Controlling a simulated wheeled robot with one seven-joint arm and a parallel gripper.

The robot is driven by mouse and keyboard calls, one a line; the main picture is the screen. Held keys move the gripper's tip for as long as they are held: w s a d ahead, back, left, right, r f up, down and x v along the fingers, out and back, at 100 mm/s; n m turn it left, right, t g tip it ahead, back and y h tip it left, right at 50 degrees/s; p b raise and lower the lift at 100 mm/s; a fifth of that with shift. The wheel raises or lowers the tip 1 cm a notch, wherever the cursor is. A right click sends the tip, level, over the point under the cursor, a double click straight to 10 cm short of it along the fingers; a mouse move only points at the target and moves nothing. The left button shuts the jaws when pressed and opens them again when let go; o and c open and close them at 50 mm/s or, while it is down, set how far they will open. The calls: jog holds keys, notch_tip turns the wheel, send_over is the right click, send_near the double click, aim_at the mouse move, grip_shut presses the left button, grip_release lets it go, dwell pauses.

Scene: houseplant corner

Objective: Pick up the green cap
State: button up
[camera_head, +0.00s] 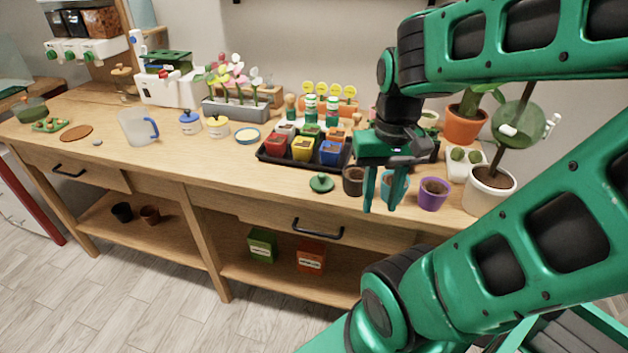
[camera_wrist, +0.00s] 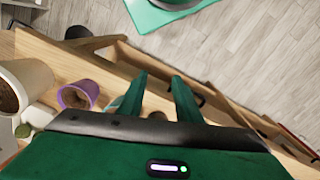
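The green cap (camera_head: 321,184) is a small dark green round piece with a knob on top. It lies on the wooden bench near the front edge, left of the dark pot, and I cannot make it out in the wrist view. My gripper (camera_head: 379,207) points down to the right of the cap, near the bench's front edge and in front of a blue pot. Its two green fingers also show in the wrist view (camera_wrist: 159,78), spread apart with nothing between them. The gripper is clear of the cap.
A dark pot (camera_head: 353,181), the blue pot (camera_head: 402,188) and a purple pot (camera_head: 433,194) line the front edge. A black tray (camera_head: 268,160) with colored pots stands behind the cap. A white plant pot (camera_head: 489,192) is at right. The bench left of the cap is clear.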

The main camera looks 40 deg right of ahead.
jog(key=o, duration=0.4)
jog(key=shift+s, duration=0.1)
jog(key=o, duration=0.7)
jog(key=shift+d+r+n, duration=0.3)
jog(key=shift+r+n, duration=0.3)
jog(key=shift+n, duration=0.2)
jog(key=shift+c, duration=0.2)
notch_tip(320, 180, up, 2)
jog(key=n, duration=2.2)
send_over(322, 174)
jog(key=f, duration=0.5)
jog(key=shift+s, duration=0.2)
jog(key=shift+w+f, duration=0.2)
jog(key=shift+f, duration=2.35)
